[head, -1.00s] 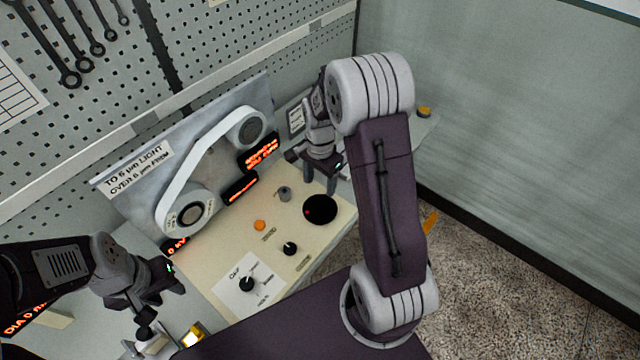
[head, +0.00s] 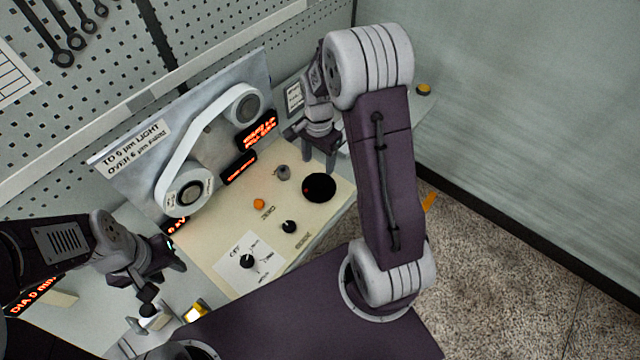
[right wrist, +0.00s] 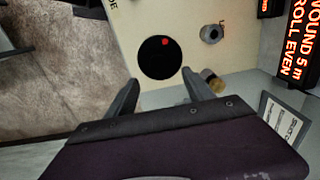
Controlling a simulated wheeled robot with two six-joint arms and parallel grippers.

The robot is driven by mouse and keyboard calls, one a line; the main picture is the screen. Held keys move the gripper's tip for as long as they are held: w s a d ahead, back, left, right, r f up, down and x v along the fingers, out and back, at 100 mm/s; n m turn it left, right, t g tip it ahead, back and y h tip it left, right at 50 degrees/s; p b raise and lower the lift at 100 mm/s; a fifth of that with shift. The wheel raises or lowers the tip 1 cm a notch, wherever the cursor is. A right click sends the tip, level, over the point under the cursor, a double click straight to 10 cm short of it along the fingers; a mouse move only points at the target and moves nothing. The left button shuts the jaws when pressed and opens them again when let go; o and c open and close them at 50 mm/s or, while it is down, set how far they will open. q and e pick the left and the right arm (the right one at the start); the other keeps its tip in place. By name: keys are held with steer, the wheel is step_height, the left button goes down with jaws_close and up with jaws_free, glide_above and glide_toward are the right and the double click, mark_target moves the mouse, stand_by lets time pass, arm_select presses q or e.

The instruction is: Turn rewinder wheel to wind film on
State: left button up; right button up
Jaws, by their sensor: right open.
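The rewinder wheel appears to be the black disc (head: 320,187) with a red dot, on the cream panel; it also shows in the right wrist view (right wrist: 160,58). My right gripper (head: 319,164) is open just above its far edge. In the right wrist view its two fingers (right wrist: 160,78) are spread near the disc's lower edge, with nothing between them; I cannot tell whether they touch it. A white film band (head: 205,130) runs between the upper reel (head: 247,108) and the lower reel (head: 188,187). My left gripper (head: 164,278) hangs at the lower left, its jaws unclear.
A grey knob (head: 283,173), an orange button (head: 259,204) and black knobs (head: 289,227) sit on the panel near the disc. Red-lit displays (head: 257,131) stand behind; the right wrist view reads "WOUND 5 m ROLL EVEN" (right wrist: 300,45). A yellow-orange item (head: 195,312) is near my left gripper.

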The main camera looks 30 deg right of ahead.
mark_target(319, 180)
steer(key=n+b, duration=0.1)
steer(key=n, duration=0.5)
steer(key=shift+f+n+b, duration=0.1)
steer(key=shift+n+b, duration=0.2)
steer(key=shift+n, duration=0.1)
steer(key=shift+f, duration=0.25)
step_height(319, 180, down, 8)
steer(key=shift+f+p, duration=0.1)
steer(key=shift+p, duration=0.65)
